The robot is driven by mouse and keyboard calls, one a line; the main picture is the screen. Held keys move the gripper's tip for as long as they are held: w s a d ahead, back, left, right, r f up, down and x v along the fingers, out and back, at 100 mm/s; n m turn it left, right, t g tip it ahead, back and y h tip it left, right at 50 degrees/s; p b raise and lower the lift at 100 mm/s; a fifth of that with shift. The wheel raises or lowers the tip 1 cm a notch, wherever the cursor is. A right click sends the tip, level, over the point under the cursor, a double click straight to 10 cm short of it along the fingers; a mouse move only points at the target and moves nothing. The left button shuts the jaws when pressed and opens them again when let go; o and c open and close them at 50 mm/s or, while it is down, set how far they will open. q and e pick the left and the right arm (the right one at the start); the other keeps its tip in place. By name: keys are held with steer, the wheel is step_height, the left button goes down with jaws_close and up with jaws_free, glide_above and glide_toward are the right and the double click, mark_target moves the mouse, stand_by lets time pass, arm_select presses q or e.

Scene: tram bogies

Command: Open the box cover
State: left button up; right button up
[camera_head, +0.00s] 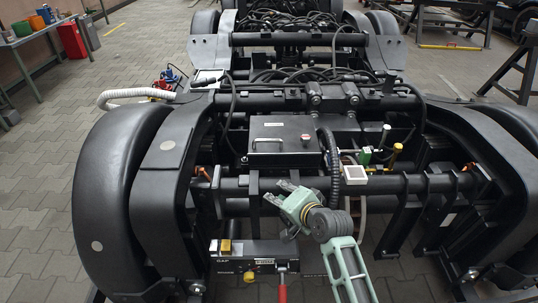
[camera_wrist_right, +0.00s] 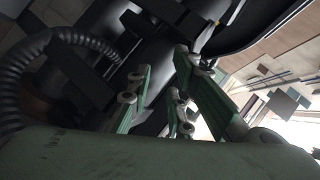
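The box (camera_head: 285,135) is black and sits in the middle of the bogie in the head view. Its flat cover lies shut on top, with a thin handle (camera_head: 267,142) at the front left and a small red-topped knob at the right. My right gripper (camera_head: 277,195), pale green, is in front of and below the box, apart from it, pointing up and left. In the right wrist view its fingers (camera_wrist_right: 162,75) are spread with nothing between them. The box cannot be made out clearly in that view. My left gripper does not show.
A ribbed black hose (camera_head: 332,165) runs down just right of the box. A thick crossbar (camera_head: 395,184) passes in front of it. A control panel (camera_head: 262,263) with a red-handled lever stands below my gripper. Large black wheels (camera_head: 105,190) flank the frame.

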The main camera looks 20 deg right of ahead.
mark_target(268, 141)
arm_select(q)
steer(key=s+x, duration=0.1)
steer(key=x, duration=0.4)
arm_select(e)
steer(key=w+d+r+m+t, duration=0.35)
steer(key=w+r+m, duration=0.35)
steer(key=w+r, duration=0.25)
steer(key=shift+h, duration=0.3)
steer(key=x, duration=0.2)
steer(key=b+x, duration=0.1)
steer(key=x, duration=0.4)
steer(key=shift+w+a+f+b, duration=0.15)
steer(key=shift+a+f+b, duration=0.25)
steer(key=shift+f, duration=0.05)
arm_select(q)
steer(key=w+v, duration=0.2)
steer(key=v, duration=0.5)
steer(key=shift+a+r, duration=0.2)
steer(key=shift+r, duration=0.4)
arm_select(e)
steer(key=shift+w, duration=0.35)
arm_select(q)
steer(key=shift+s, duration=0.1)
arm_select(e)
steer(key=shift+c, duration=0.5)
jaws_close()
steer(key=shift+f, duration=0.1)
